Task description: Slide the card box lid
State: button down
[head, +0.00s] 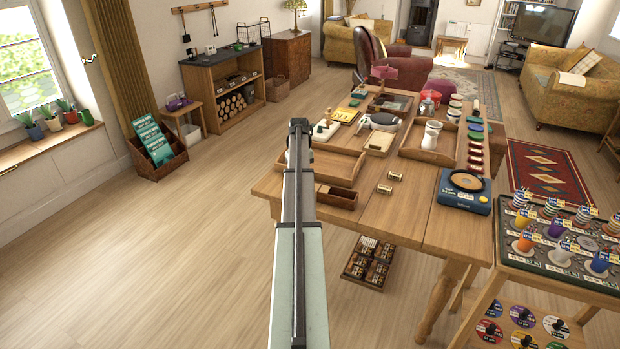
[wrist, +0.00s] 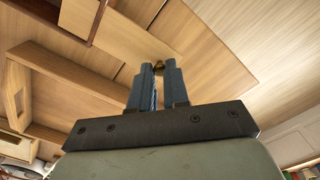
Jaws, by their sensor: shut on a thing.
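A narrow wooden box (head: 337,196), which looks like the card box, lies at the table's near left edge. Its dark inside shows from above, and its left end is behind my arm. Light wood surfaces lie around that piece. I cannot tell clearly which surface is the lid. A dark reddish-brown edge shows at the wrist view's top left.
A shallow wooden tray (head: 335,166) stands just behind the box. Two small wooden blocks (head: 391,181) lie to its right. A blue scale (head: 464,190) stands at the table's right side. Bare tabletop (head: 400,215) lies between, and open floor is left of the table.

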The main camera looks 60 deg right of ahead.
jog(key=c, duration=1.1)
grip_release()
jog(key=shift+r, duration=0.1)
notch_tip(320, 180, up, 14)
jog(key=shift+f, duration=0.2)
